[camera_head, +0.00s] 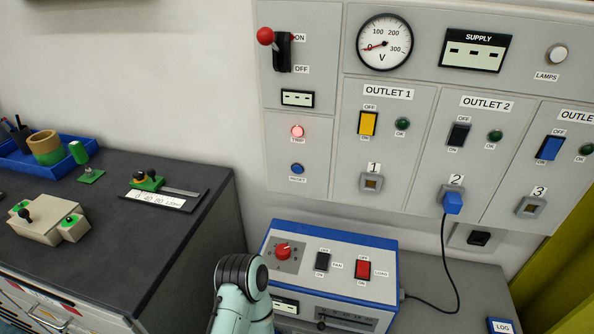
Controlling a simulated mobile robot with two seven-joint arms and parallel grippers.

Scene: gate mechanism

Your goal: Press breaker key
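The grey wall panel (300,195) fills the upper right. No part of it is labelled as a breaker key. Its lever with a red knob (266,36) stands toward ON. Below it are a glowing red TRIP lamp (298,131) and a blue button (297,168). The outlets have a yellow rocker (368,122), a black rocker (459,135) and a blue rocker (551,147), each marked OFF above and ON below. The voltmeter (384,42) needle rests near 0. Part of my arm shows at the bottom centre, but neither gripper is visible.
A blue-and-white box (385,262) with knob and switches stands below the panel. Its black cable runs to a blue plug (453,203) in outlet 2. A dark counter (110,235) at left holds a blue tray (20,165) and small devices. A LOG item (501,325) lies lower right.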

